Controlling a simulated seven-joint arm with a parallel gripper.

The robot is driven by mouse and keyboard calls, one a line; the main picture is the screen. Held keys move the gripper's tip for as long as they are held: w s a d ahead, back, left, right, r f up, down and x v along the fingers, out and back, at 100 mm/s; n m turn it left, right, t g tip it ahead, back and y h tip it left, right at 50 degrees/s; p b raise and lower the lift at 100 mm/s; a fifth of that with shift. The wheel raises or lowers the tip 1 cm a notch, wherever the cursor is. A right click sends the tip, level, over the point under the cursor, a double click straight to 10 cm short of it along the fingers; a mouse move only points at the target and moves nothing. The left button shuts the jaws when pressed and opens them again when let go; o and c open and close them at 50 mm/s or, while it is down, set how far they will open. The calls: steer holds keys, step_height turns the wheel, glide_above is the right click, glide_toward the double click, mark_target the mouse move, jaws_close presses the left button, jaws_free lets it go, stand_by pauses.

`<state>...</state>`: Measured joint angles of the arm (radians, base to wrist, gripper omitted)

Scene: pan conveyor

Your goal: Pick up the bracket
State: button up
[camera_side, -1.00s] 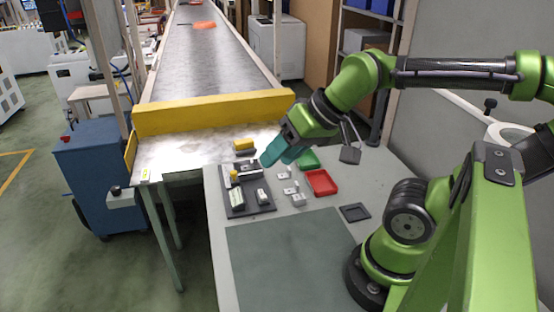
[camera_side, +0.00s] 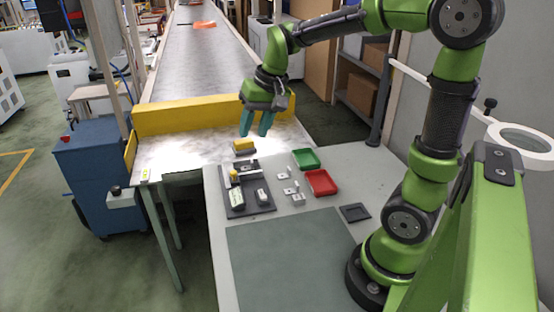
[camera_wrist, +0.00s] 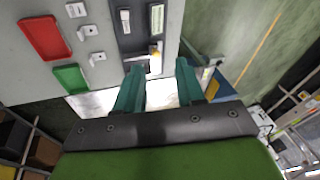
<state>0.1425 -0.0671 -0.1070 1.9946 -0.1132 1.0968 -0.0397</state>
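My gripper (camera_side: 254,132) points down above the bright metal plate at the conveyor's end, near a yellow-topped block (camera_side: 243,145). In the wrist view my gripper (camera_wrist: 158,78) has its two teal fingers apart, with nothing between them. Three small light grey pieces that look like brackets stand on the grey table: one (camera_side: 284,176), another (camera_side: 291,188) and a third (camera_side: 298,200). In the wrist view they show at upper left, the lowest one (camera_wrist: 97,58) left of the fingers. I cannot tell which is the task's bracket.
A dark fixture board (camera_side: 236,210) holds several parts, one yellow. A green tray (camera_side: 306,159) and a red tray (camera_side: 321,183) lie right of the small pieces. A yellow barrier (camera_side: 190,115) crosses the conveyor's end. The dark mat (camera_side: 290,255) is clear.

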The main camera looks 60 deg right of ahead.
mark_target(252, 161)
steer(key=w+d+f+m+g+h, duration=0.1)
steer(key=w+d+f+m+g, duration=0.2)
steer(key=w+d, duration=0.95)
steer(key=shift+n+g, duration=0.3)
steer(key=shift+n, duration=0.1)
steer(key=f, duration=0.5)
steer(key=s+f, duration=0.1)
steer(key=f, duration=1.1)
steer(key=shift+s+d, duration=0.3)
steer(key=shift+s, duration=0.05)
jaws_close()
